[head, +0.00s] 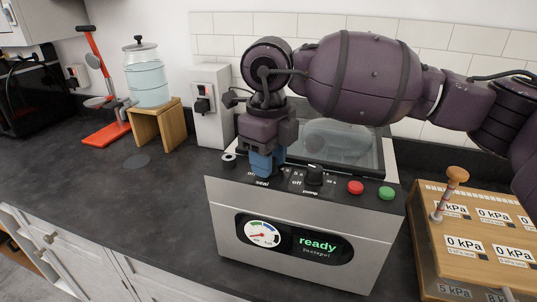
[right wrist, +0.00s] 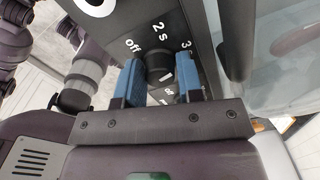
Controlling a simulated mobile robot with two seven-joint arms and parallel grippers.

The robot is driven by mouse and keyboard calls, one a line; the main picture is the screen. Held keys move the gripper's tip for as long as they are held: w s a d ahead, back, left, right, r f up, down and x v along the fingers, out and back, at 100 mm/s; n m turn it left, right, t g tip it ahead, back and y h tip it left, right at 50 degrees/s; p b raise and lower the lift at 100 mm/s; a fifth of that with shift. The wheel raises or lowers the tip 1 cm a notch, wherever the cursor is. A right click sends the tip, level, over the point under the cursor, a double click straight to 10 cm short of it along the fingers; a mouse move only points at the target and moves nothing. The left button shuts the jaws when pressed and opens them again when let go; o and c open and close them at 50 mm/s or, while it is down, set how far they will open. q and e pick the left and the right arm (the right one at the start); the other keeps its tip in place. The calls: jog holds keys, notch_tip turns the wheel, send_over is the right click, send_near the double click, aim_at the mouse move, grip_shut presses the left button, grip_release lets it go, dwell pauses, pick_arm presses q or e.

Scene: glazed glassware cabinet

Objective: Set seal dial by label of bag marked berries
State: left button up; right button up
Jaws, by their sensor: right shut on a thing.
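The vacuum sealer (head: 225,215) stands on the counter, its display (head: 318,246) reading "ready". The seal dial is hidden behind my right gripper (head: 262,163) in the head view. In the right wrist view the dark seal dial (right wrist: 158,65) sits between the two blue fingertips, which are shut on it. Marks "off", "2 s" and "3" show around it; the dial's exact setting is unclear. A pale shape (head: 335,142) shows in the sealer's chamber; I cannot tell if it is a bag, and no berries label is readable. My left gripper is out of view.
A pump dial (head: 313,174), a red button (head: 355,187) and a green button (head: 386,193) are on the same panel. A wooden block with kPa labels (head: 425,205) stands at right. A glass jar (head: 146,82) sits on a wooden stand (head: 157,122). The left counter is partly clear.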

jog(key=shift+m, duration=1.1)
jog(key=o, duration=0.9)
jog(key=shift+o, duration=0.2)
